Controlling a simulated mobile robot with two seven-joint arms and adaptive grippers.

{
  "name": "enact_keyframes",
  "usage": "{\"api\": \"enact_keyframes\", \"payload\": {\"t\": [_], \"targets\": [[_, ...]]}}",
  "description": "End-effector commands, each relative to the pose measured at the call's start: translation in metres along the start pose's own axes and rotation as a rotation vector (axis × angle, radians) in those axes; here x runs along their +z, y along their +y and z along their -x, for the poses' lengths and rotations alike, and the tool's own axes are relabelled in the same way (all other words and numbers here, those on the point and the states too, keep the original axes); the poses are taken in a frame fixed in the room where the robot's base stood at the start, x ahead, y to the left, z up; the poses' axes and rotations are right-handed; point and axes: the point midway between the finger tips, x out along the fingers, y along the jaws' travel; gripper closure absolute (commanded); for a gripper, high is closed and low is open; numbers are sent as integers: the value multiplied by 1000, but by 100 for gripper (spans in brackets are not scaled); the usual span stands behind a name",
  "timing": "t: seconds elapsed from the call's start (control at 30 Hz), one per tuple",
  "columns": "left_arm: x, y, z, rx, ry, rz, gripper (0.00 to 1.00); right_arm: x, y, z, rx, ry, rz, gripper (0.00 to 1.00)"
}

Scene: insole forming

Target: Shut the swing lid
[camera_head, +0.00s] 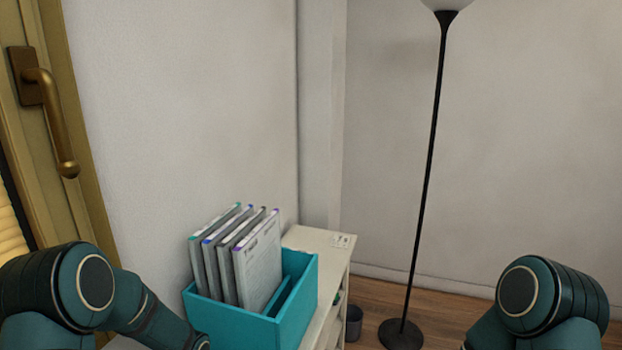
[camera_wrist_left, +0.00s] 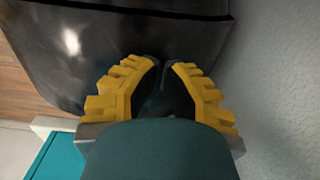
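No swing lid can be made out for certain. In the left wrist view a large dark glossy panel (camera_wrist_left: 90,45) with a straight edge along its top fills the upper part. I cannot tell whether it is the lid or how far it is open. My left gripper (camera_wrist_left: 162,64), with yellow ribbed fingers and black pads, is in front of this panel. Its fingertips are drawn together with nothing visible between them; whether they touch the panel is unclear. In the head view only my arm links show at the lower left and lower right; both grippers are out of that view.
In the head view a teal box (camera_head: 235,325) with several upright folders (camera_head: 260,262) sits by a white shelf unit (camera_head: 322,240). A dark bin (camera_head: 353,323) and a floor lamp (camera_head: 427,175) stand beyond. A window handle (camera_head: 50,110) is at left.

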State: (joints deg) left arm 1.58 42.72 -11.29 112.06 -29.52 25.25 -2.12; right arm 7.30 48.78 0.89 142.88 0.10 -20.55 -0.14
Motion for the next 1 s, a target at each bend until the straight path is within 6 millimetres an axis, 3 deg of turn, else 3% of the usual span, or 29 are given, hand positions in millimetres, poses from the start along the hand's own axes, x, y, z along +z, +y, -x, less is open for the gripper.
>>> {"api": "enact_keyframes", "payload": {"t": [1.0], "targets": [[0, 0, 96, 0, 1, 0, 100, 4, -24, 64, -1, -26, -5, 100]]}}
